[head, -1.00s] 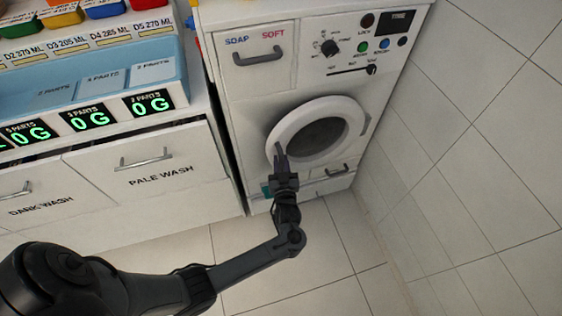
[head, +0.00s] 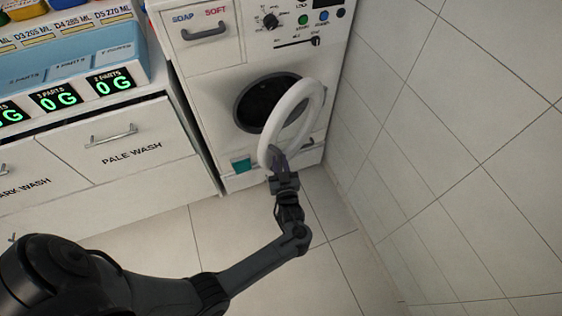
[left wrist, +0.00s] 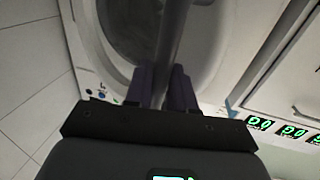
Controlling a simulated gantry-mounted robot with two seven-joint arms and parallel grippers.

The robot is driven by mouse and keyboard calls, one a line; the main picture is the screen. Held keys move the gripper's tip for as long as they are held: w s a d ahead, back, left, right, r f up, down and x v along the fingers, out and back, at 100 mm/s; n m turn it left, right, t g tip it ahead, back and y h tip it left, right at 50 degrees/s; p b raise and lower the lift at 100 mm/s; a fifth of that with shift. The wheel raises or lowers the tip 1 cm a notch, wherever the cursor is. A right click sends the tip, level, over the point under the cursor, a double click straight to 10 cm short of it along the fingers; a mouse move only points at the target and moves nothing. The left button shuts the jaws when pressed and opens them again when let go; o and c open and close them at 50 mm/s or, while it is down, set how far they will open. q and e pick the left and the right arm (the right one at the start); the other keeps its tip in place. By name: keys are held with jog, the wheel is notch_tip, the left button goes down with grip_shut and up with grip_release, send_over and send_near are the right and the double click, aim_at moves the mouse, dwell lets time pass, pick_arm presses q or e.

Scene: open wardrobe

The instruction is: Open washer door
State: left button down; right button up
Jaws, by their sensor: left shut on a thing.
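The washer (head: 215,70) is a white front loader at the upper middle of the head view. Its round white door (head: 303,104) stands ajar, swung out from the dark drum opening (head: 258,92) and hinged on the right. My left gripper (head: 279,163) is shut on the lower left edge of the door ring. In the left wrist view the two purple fingers (left wrist: 165,88) stand on either side of the door's edge, and the grip itself is partly hidden. My right gripper is not in view.
Left of the washer is a white cabinet with a drawer marked PALE WASH (head: 130,145) and a blue tray (head: 75,58). A tiled wall (head: 420,150) stands close on the right. The tiled floor (head: 170,245) in front is clear.

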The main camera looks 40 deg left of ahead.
pick_arm(q)
jog(key=shift+w+d+f, duration=0.1)
jog(key=shift+d, duration=0.15)
jog(key=shift+a, duration=0.1)
jog(key=c, duration=1.3)
grip_release()
jog(key=shift+o, duration=1)
jog(key=shift+w, duration=0.2)
jog(key=shift+s+a, duration=0.1)
jog(key=shift+s, duration=0.05)
